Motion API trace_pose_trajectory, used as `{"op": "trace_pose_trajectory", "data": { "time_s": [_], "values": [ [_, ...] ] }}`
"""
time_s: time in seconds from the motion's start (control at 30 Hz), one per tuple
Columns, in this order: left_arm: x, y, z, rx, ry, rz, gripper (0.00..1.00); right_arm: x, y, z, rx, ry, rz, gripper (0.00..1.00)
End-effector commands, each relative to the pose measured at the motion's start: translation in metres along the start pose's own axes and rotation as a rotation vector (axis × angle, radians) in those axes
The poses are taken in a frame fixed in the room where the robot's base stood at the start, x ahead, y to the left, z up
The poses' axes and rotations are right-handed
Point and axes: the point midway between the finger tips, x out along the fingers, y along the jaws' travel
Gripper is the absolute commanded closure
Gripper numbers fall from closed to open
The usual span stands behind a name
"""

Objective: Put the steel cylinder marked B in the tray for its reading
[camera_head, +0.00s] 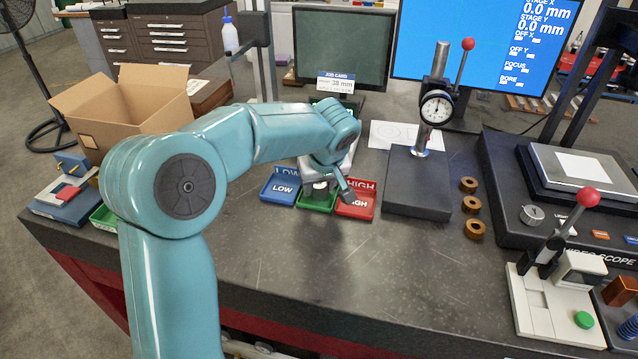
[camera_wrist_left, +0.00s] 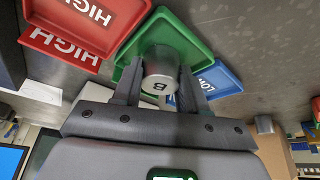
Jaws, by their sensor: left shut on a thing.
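The steel cylinder marked B (camera_wrist_left: 160,70) is between the fingers of my left gripper (camera_wrist_left: 157,88), which is shut on it. In the wrist view it is over the green tray (camera_wrist_left: 184,28); I cannot tell whether it touches the tray floor. In the head view my left gripper (camera_head: 328,184) reaches down at the green tray (camera_head: 315,205), and my wrist partly hides the cylinder. The red tray marked HIGH (camera_head: 357,208) is right of the green one, and the blue tray marked LOW (camera_head: 279,190) is left of it. My right gripper is out of view.
A dial gauge stand (camera_head: 418,196) stands right of the trays, with brown rings (camera_head: 473,204) beside it. A job card reading 38 mm (camera_head: 336,83) is on the dark monitor. An open cardboard box (camera_head: 120,112) is at the left. The front bench surface is clear.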

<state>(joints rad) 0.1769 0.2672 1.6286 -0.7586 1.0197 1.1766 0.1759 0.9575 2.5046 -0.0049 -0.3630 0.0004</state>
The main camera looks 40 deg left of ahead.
Motion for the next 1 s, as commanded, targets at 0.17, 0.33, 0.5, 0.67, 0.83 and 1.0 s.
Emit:
{"op": "trace_pose_trajectory", "data": {
  "time_s": [0.17,0.33,0.5,0.67,0.83,1.0],
  "values": [
    [0.0027,0.0,0.0011,0.0,0.0,0.0,0.48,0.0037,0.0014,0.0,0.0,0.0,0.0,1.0],
    [0.0026,-0.0002,0.0009,0.0,0.0,0.0,0.47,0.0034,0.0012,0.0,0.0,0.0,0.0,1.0],
    [0.0027,-0.0003,0.0008,0.0,0.0,-0.001,0.47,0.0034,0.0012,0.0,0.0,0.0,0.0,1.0],
    [0.0027,-0.0005,0.0007,0.0,0.001,-0.001,0.47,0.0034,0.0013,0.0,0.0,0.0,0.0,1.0],
    [0.0027,-0.0005,0.0006,0.0,0.001,-0.001,0.47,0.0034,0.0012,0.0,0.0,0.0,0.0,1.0],
    [0.0017,-0.0006,0.0001,0.0,0.001,-0.001,0.47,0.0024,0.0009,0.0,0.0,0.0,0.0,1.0]
  ]
}}
